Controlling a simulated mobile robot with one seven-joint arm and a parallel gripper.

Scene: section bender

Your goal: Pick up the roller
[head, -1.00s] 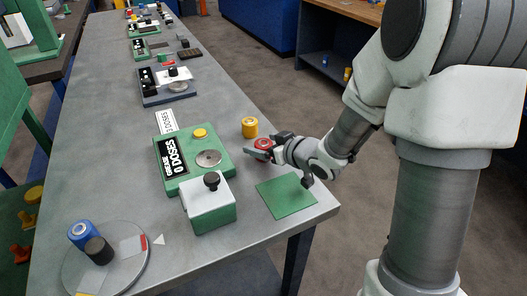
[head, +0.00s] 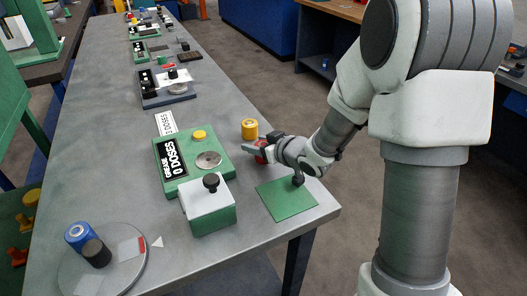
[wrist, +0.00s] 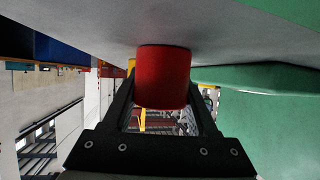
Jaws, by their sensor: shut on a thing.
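A red roller (head: 261,158) is by the right edge of the workbench, in front of a yellow roller (head: 250,128). My gripper (head: 258,148) reaches in from the right, low over the bench, and is shut on the red roller. In the wrist view the red roller (wrist: 163,80) sits between the two dark fingers. Its end is close to the grey bench surface; I cannot tell whether it touches. The fingers partly hide the roller in the head view.
A green grease box (head: 190,160) and a green block with a white top (head: 208,205) stand left of my gripper. A green mat (head: 286,199) lies nearer the front. A round plate (head: 75,270) bears a blue roller (head: 80,236) and a black knob (head: 97,253).

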